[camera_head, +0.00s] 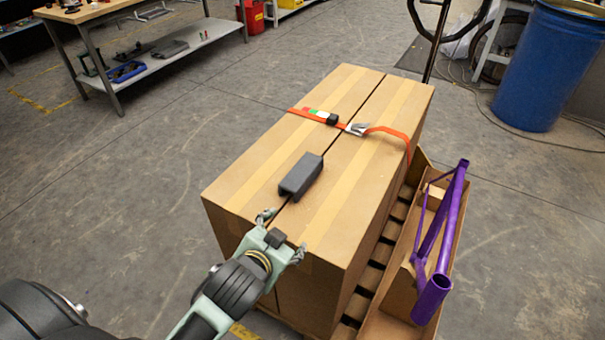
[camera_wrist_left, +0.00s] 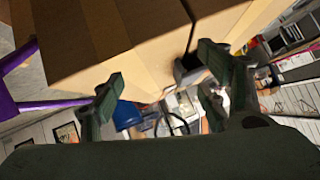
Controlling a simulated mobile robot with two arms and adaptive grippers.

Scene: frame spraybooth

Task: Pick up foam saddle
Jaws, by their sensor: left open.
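The foam saddle looks to be the dark grey block (camera_head: 301,176) lying on top of the cardboard boxes, across the seam between them. In the left wrist view a grey piece (camera_wrist_left: 188,70) at the box edge, partly behind a finger, appears to be the same block. My left gripper (camera_head: 283,234) is open and empty at the near end of the boxes, a short way from the block and apart from it. Its two fingers (camera_wrist_left: 160,78) also show spread in the left wrist view. My right gripper is not in view.
Two tall cardboard boxes (camera_head: 365,175) stand side by side, with an orange strap (camera_head: 388,131) across the top beyond the block. A purple frame (camera_head: 440,240) stands in a carton at the right. A workbench (camera_head: 150,60) and blue drum (camera_head: 545,70) are farther back. Floor at left is clear.

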